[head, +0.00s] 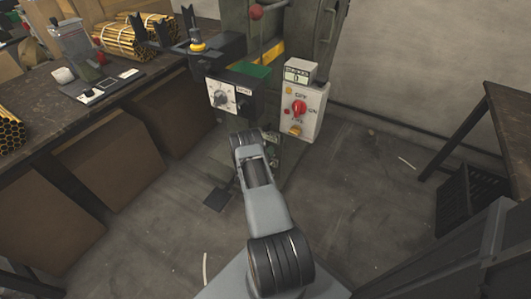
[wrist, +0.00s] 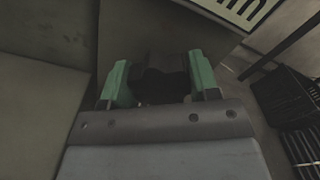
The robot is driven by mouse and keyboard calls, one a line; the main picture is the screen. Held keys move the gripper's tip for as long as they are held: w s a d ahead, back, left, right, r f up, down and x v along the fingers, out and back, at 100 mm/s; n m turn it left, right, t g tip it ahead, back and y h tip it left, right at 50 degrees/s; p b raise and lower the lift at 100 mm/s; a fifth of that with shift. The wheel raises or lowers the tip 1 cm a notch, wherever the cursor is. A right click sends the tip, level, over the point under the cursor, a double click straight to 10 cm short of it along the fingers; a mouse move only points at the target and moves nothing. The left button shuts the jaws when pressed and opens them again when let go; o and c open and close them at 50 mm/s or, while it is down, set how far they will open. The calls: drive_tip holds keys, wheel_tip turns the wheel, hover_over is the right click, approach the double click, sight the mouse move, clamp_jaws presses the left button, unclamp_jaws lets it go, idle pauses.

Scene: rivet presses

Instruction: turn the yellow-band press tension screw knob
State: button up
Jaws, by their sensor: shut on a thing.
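The press (head: 232,20) is a grey-green column with a yellow band (head: 273,51) near its front. In the wrist view the two green fingers of my gripper (wrist: 160,74) stand either side of a dark, rounded knob (wrist: 161,86). My gripper is shut on this knob, which looks to be the tension screw knob. Its outline is dim, and its markings and angle cannot be read. In the head view my own arm reaches to the lower front of the press and hides the knob and most of the gripper.
A control box with a red switch (head: 299,107) and a box with a round dial (head: 222,97) sit just above my arm. A workbench (head: 40,88) with bundled yellow rods (head: 124,42) stands left. A table (head: 503,105) and a dark crate (head: 468,205) stand right.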

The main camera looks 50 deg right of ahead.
drive_tip(key=m+b, duration=0.2)
drive_tip(key=m, duration=0.2)
drive_tip(key=shift+s+m, duration=0.1)
drive_tip(key=shift+m, duration=0.2)
drive_tip(key=m+b, duration=0.1)
drive_tip(key=m, duration=0.2)
drive_tip(key=shift+m+b, duration=0.3)
drive_tip(key=shift+b, duration=0.1)
drive_tip(key=m+b, duration=0.1)
drive_tip(key=m, duration=0.2)
drive_tip(key=shift+s+d+f+m+b, duration=0.1)
drive_tip(key=shift+s+m+b, duration=0.05)
drive_tip(key=shift+m+b, duration=1.35)
drive_tip(key=shift+m, duration=1.1)
drive_tip(key=o, duration=0.9)
drive_tip(key=shift+s, duration=0.1)
